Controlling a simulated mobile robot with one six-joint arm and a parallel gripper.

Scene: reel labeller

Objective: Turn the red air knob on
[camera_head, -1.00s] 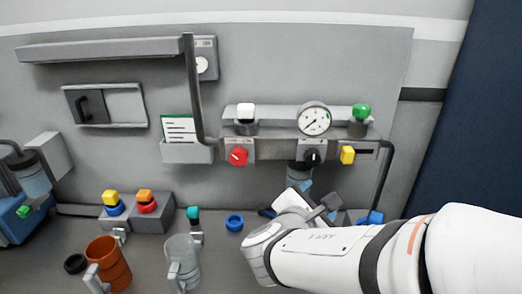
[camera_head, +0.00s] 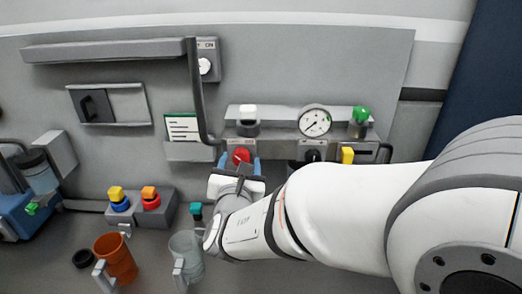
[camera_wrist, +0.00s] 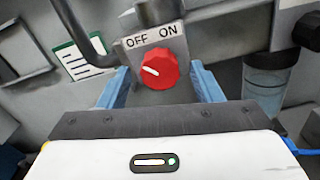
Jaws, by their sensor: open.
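The red air knob (camera_head: 241,156) sits on a grey plate on the wall panel, below the shelf. In the wrist view the red knob (camera_wrist: 158,70) shows close up under the words OFF and ON, its white mark pointing up and left, toward OFF. My gripper (camera_head: 238,163) is open, with one blue finger on each side of the knob. In the wrist view the fingers of my gripper (camera_wrist: 163,84) stand apart left and right of the knob. Whether they touch it cannot be told.
A gauge (camera_head: 314,122) sits above. A bent dark bar (camera_head: 198,95) comes down close on the left, beside a green-edged card (camera_head: 183,127). An orange mug (camera_head: 116,258) and a clear mug (camera_head: 187,256) stand below.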

